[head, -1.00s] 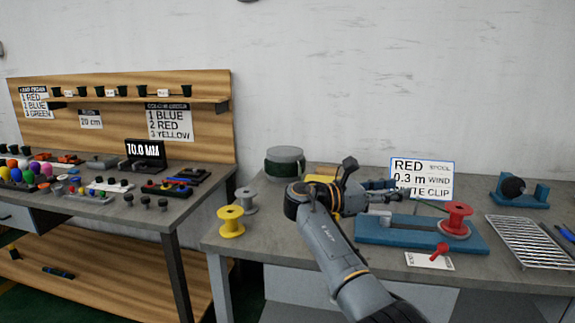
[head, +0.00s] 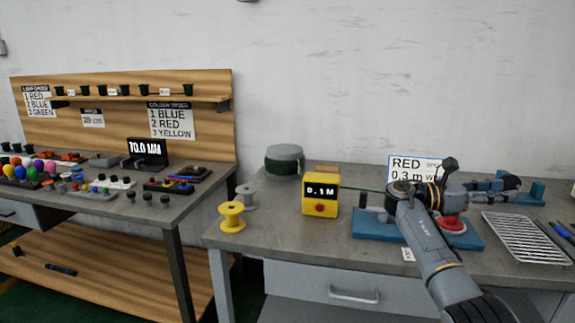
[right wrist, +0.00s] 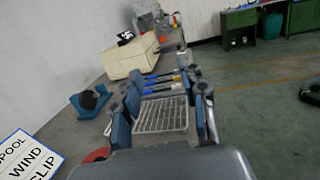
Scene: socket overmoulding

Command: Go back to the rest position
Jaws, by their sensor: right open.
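My right gripper (head: 512,191) is open and empty over the right part of the grey bench (head: 290,225). Its arm comes up from the lower right and crosses in front of the blue winding base (head: 375,224). In the right wrist view the fingers (right wrist: 160,98) stand apart with blue pads, and the wire rack shows between and beyond them. My left gripper is not in view.
A yellow meter (head: 320,195) reads 0.1 M, with a green wire running right from it. The wire rack (head: 522,238) lies at the right. A sign (head: 404,168) stands behind my arm. Yellow (head: 232,217) and grey spools stand left. A blue fixture with a black knob (right wrist: 89,99) is near the gripper.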

